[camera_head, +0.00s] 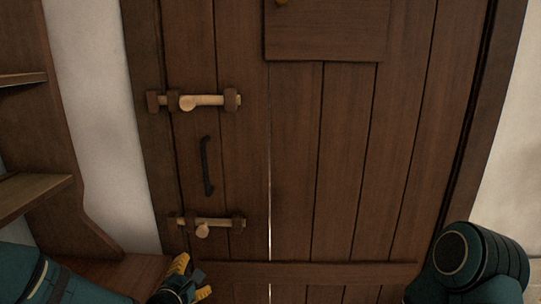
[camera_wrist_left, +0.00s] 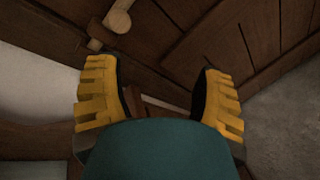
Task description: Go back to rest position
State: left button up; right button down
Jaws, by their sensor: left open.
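My left gripper (camera_head: 190,279) is low in front of the wooden door, below the lower bolt. In the left wrist view my left gripper (camera_wrist_left: 160,95) has its two yellow fingers wide apart with nothing between them. My right arm shows at the lower right of the head view, but its gripper is not in view. The dark plank door (camera_head: 340,160) fills the middle of the head view. It carries an upper wooden bolt (camera_head: 205,101), a dark handle (camera_head: 206,167) and a lower wooden bolt (camera_head: 212,223). Part of a bolt (camera_wrist_left: 117,17) shows at the top of the left wrist view.
A wooden shelf unit (camera_head: 62,130) stands at the left, with a low wooden ledge (camera_head: 125,268) by the door frame. Pale walls (camera_head: 90,110) flank the door. A thin bright gap runs down the door's middle.

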pick_arm(q)
jog(key=s+d+f+m+g, duration=0.3)
jog(key=s+f+m+g, duration=0.1)
jog(key=s+f+m, duration=0.3)
jog(key=s+d+f+m+g, duration=0.3)
jog(key=s+f+m, duration=0.4)
jog(key=f, duration=0.3)
jog(key=s+d+f+m+g+h, duration=0.1)
jog(key=s+d+f+m+g, duration=0.1)
jog(key=s+f+m+g, duration=0.3)
jog(key=s+f+m, duration=0.3)
jog(key=shift+s+d+f+g, duration=0.15)
jog(key=shift+d+f+g, duration=0.15)
jog(key=shift+d, duration=0.1)
